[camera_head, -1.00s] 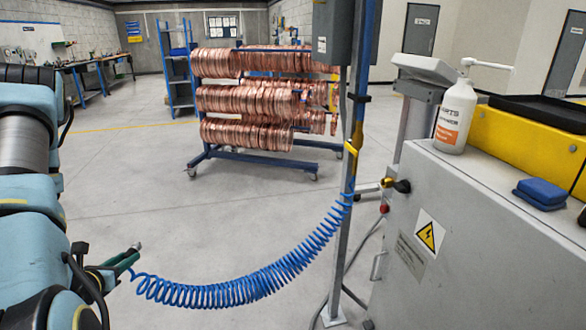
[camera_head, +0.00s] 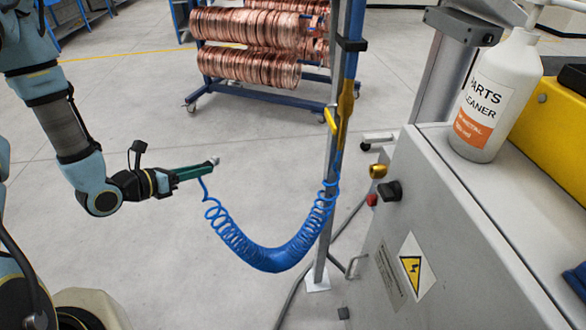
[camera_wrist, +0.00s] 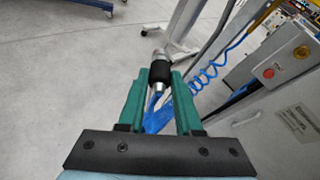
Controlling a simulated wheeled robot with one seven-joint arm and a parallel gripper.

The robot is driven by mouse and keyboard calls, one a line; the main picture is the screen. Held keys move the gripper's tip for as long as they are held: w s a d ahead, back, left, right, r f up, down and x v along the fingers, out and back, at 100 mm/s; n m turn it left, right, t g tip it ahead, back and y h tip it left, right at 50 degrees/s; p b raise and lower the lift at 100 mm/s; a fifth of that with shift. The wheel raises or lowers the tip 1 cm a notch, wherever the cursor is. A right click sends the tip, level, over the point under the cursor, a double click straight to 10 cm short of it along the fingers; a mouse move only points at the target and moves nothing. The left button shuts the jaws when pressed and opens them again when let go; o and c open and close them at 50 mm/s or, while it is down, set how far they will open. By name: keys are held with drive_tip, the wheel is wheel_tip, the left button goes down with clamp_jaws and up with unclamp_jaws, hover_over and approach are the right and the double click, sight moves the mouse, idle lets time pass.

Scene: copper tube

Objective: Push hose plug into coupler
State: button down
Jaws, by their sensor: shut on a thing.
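My gripper (camera_head: 198,169) has green fingers and is shut on the hose plug (camera_head: 214,161). In the wrist view, the plug (camera_wrist: 160,72) has a black body between the fingertips and a silver end pointing away from my gripper (camera_wrist: 161,80). The blue coiled hose (camera_head: 275,258) hangs from the plug in a sag and rises to the post. The brass coupler (camera_head: 378,171) sticks out of the grey cabinet's side, well to the right of the plug and apart from it.
A metal post (camera_head: 332,150) with a yellow valve handle stands between my gripper and the grey cabinet (camera_head: 465,235). A black knob (camera_head: 390,191) and a red button (camera_head: 371,199) are close to the coupler. A parts cleaner bottle (camera_head: 482,105) stands on top. Open floor lies left of the post.

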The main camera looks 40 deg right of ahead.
drive_tip(key=s+d+r+m+g+y, duration=0.1)
drive_tip(key=s+d+g, duration=0.3)
drive_tip(key=s, duration=0.4)
drive_tip(key=s+d+r+m+g+y, duration=0.1)
drive_tip(key=s+d+r+m+g, duration=0.2)
drive_tip(key=s+d, duration=0.3)
drive_tip(key=s+d+r+m+g+y+p, duration=0.1)
drive_tip(key=s+d+g, duration=0.4)
drive_tip(key=s, duration=0.6)
drive_tip(key=m+y, duration=0.1)
drive_tip(key=m, duration=0.1)
drive_tip(key=shift+d+r+m, duration=0.2)
drive_tip(key=shift+r+m, duration=0.1)
drive_tip(key=shift+r, duration=0.1)
drive_tip(key=shift+w, duration=0.1)
drive_tip(key=shift+s+d, duration=0.75)
drive_tip(key=shift+d, duration=0.3)
drive_tip(key=shift+s+d, duration=0.75)
drive_tip(key=shift+d, duration=0.3)
drive_tip(key=shift+s+d, duration=0.45)
drive_tip(key=shift+d, duration=0.15)
drive_tip(key=c, duration=0.5)
unclamp_jaws()
